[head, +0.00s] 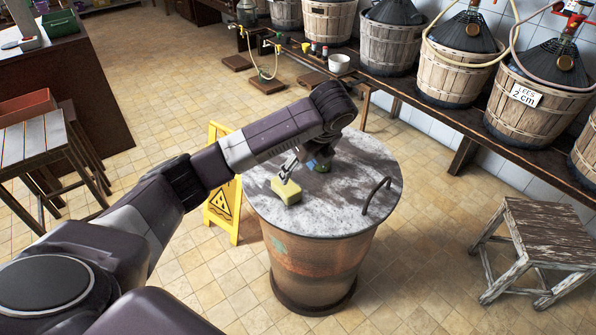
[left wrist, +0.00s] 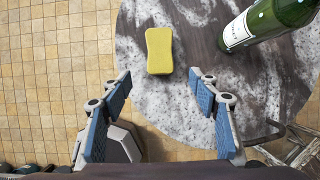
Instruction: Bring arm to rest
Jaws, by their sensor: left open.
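My left arm reaches in from the left over a round barrel table (head: 340,215) with a worn grey-white top. My left gripper (head: 287,168) is open and empty above the tabletop, close to a yellow sponge (head: 287,191). In the left wrist view, the open fingers (left wrist: 160,80) have nothing between them, and the sponge (left wrist: 159,50) lies just beyond them. A green bottle (left wrist: 285,20) with a white label shows at the top right there. In the head view, my arm hides most of the bottle (head: 321,166). My right gripper is not in view.
A yellow wet-floor sign (head: 222,200) stands left of the barrel, partly behind my arm. A worn wooden stool (head: 540,240) is at the right. Demijohn baskets (head: 450,70) line a bench at the back. A slatted table (head: 35,140) stands at left. Tiled floor between is open.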

